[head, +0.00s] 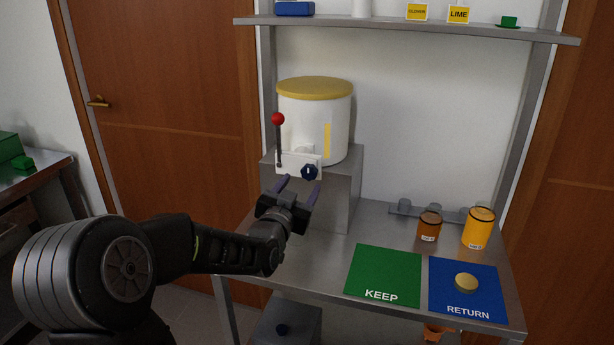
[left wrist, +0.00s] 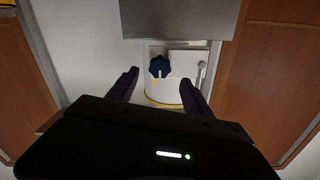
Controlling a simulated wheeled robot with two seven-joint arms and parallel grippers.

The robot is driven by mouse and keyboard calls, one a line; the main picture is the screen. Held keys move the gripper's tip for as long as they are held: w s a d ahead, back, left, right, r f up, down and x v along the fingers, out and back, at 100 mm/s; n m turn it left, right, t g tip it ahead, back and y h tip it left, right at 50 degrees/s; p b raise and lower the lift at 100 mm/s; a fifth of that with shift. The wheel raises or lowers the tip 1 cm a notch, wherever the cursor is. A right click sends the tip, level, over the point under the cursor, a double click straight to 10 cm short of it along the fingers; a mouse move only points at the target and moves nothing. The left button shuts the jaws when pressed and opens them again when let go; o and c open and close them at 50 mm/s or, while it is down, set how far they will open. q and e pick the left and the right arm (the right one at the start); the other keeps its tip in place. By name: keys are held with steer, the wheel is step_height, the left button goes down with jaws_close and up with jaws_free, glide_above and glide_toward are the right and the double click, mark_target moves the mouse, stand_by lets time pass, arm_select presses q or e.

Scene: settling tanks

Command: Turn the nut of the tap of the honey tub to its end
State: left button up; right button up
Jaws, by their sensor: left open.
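The honey tub (head: 305,120) is a white drum with a yellow lid, standing on a grey metal block. A white tap plate on its front carries a dark blue nut (head: 310,172) with a white mark, and a lever (head: 279,140) with a red ball. The nut also shows in the left wrist view (left wrist: 160,67), with its white mark toward the picture's bottom. My left gripper (head: 298,187) is open and empty, its two fingers pointing at the nut from just in front and apart from it. My right gripper is not in view.
The grey block (head: 335,195) stands on a metal table. A green KEEP mat (head: 385,272) and a blue RETURN mat (head: 450,305) with a yellow lid lie at the right. An amber jar (head: 429,227) and an orange jar (head: 479,229) stand behind. A shelf (head: 400,26) spans above.

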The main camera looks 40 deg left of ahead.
mark_target(308, 174)
arm_select(q)
steer(key=p+x, duration=0.1)
steer(key=x, duration=0.4)
steer(key=shift+w+a, duration=0.15)
steer(key=shift+w, duration=0.25)
steer(key=shift+c, duration=0.2)
jaws_close()
